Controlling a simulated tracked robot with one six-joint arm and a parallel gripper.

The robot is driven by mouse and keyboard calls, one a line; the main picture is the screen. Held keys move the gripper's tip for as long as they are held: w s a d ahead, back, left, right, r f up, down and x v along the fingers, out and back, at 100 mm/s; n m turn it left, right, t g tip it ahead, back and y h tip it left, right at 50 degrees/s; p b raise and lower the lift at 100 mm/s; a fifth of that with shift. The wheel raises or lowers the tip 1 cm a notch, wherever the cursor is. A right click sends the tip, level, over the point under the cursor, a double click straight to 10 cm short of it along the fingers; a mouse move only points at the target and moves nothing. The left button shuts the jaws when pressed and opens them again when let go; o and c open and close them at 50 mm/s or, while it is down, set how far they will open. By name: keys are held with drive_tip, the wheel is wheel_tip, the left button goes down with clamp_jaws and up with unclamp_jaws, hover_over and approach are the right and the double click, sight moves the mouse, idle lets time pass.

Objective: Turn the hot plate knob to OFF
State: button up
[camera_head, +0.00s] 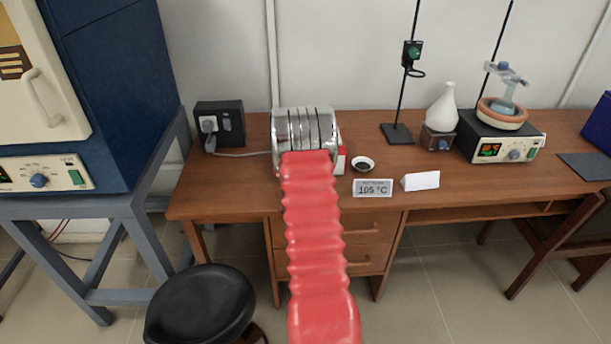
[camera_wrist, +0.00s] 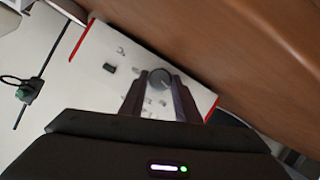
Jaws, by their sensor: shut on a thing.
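The hot plate's white panel with red edges (camera_wrist: 103,68) shows in the wrist view, tilted. My gripper (camera_wrist: 159,88) is shut on the knob, one dark finger on each side. In the head view my red-sleeved arm covers most of the hot plate; only a white and red strip of it (camera_head: 341,161) shows at the right of my arm. My gripper and the knob are hidden there.
Right of my arm on the wooden desk (camera_head: 225,185) are a small dish (camera_head: 363,164), a "105 °C" card (camera_head: 373,188) and a blank card (camera_head: 420,181). A black socket box (camera_head: 220,125) with a cable stands left. A black stool (camera_head: 200,305) is in front.

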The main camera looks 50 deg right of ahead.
drive_tip(key=shift+a+f, duration=0.25)
drive_tip(key=shift+f, duration=0.05)
drive_tip(key=o, duration=0.7)
drive_tip(key=shift+o, duration=0.3)
drive_tip(key=shift+d+r, duration=0.1)
drive_tip(key=shift+r, duration=0.1)
drive_tip(key=v, duration=1.3)
drive_tip(key=shift+a, duration=0.35)
drive_tip(key=shift+s, duration=0.1)
